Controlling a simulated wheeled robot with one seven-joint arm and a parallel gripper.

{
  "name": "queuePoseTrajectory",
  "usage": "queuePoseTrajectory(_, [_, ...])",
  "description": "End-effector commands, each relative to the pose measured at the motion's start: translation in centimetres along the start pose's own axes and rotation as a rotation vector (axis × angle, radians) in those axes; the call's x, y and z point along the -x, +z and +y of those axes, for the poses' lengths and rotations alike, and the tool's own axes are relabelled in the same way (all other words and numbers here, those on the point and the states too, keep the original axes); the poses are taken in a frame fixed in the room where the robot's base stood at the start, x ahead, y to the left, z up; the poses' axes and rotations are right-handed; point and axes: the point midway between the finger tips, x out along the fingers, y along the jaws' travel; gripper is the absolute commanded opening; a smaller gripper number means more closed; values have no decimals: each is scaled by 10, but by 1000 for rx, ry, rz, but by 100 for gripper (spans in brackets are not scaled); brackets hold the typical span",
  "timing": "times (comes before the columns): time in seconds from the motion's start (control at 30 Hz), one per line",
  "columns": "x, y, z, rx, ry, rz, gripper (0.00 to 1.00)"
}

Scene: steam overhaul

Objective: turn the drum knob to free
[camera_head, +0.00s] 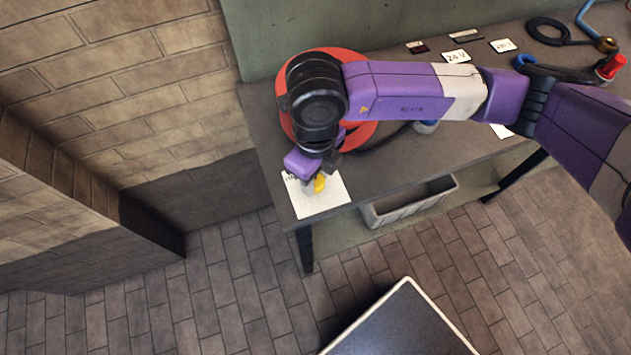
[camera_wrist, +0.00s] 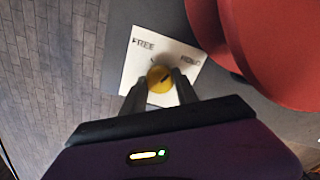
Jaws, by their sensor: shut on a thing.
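The drum knob (camera_wrist: 159,77) is yellow with a dark pointer mark and stands on a white label plate (camera_wrist: 139,57) near the bench's left front corner. The plate reads FREE at its upper left and has a second, blurred word at its right in the wrist view. My gripper (camera_wrist: 159,84) has a finger on each side of the knob and is shut on it. In the head view my gripper (camera_head: 318,181) covers part of the yellow knob (camera_head: 320,184) and the plate (camera_head: 333,201). The exact setting of the pointer is hard to tell.
A red drum (camera_head: 369,133) stands right behind the plate, partly hidden by my arm. Cards, a cable and a red-capped part (camera_head: 612,66) lie along the bench (camera_head: 415,165). A grey bin (camera_head: 411,205) is under the bench's front edge. Brick walls close the left side.

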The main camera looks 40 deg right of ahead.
Motion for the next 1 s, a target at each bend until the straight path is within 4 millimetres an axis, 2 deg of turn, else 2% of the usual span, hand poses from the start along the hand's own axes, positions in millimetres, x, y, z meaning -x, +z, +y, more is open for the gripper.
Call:
queuePoseTrajectory(0.07, [-8,1,-1,77,-6,-3,0])
queuePoseTrajectory(1.0, [-6,0,0,949,-3,-1,0])
